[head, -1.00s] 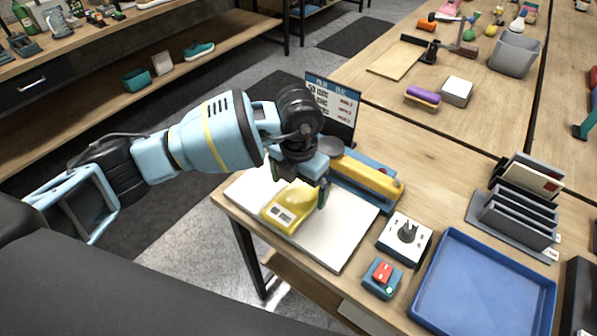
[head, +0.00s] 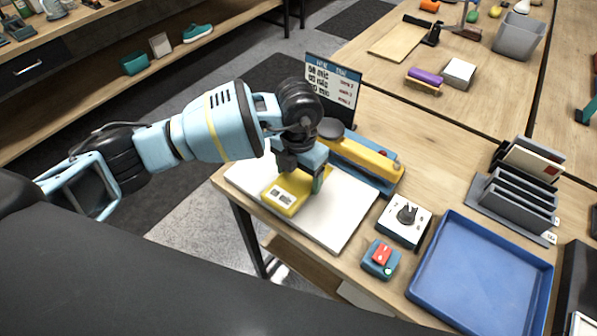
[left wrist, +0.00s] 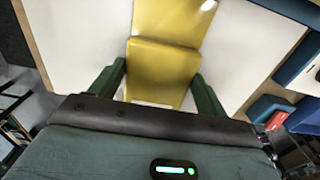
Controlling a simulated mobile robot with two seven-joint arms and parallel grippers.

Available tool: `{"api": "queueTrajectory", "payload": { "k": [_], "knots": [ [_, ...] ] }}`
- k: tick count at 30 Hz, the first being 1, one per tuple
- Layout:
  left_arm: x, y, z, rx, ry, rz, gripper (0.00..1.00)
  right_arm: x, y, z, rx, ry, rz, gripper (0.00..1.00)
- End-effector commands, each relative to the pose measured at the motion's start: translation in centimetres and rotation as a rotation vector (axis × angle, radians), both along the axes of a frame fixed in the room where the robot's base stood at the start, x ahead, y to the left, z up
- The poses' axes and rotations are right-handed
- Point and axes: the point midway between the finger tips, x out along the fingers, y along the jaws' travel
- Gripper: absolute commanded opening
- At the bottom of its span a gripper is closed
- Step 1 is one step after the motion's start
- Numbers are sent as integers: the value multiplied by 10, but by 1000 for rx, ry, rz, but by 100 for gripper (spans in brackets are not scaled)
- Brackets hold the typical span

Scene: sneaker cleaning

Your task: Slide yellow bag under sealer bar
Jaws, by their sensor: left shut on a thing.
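The yellow bag (head: 281,197), with a pale label panel, lies on or just above the white board (head: 331,227); I cannot tell which. My left gripper (head: 306,187) points down and is shut on the bag. In the left wrist view the bag (left wrist: 163,68) sits between the two green fingers. The sealer, with its yellow bar (head: 359,158), dark round knob and blue base, stands right behind the gripper. The gripper hides the bag's far part in the head view, so I cannot tell whether any of it is under the bar. My right gripper is not in view.
A dial box (head: 404,221) and a blue box with a red switch (head: 380,258) stand right of the board. A blue tray (head: 481,285) and a grey rack (head: 515,205) lie farther right. A sign (head: 333,88) stands behind the sealer.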

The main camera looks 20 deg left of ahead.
Motion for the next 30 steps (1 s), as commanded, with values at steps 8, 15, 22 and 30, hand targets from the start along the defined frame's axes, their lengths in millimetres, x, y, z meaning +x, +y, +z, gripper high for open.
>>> {"api": "queueTrajectory", "payload": {
  "k": [8,15,22,30],
  "knots": [
    [5,-2,-1,-1,1,0,53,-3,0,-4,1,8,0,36],
    [11,-4,-1,0,1,0,53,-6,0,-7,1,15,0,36],
    [17,-6,-1,0,2,1,53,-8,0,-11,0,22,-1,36],
    [23,-8,-1,0,1,1,53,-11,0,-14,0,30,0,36]
  ]
}}
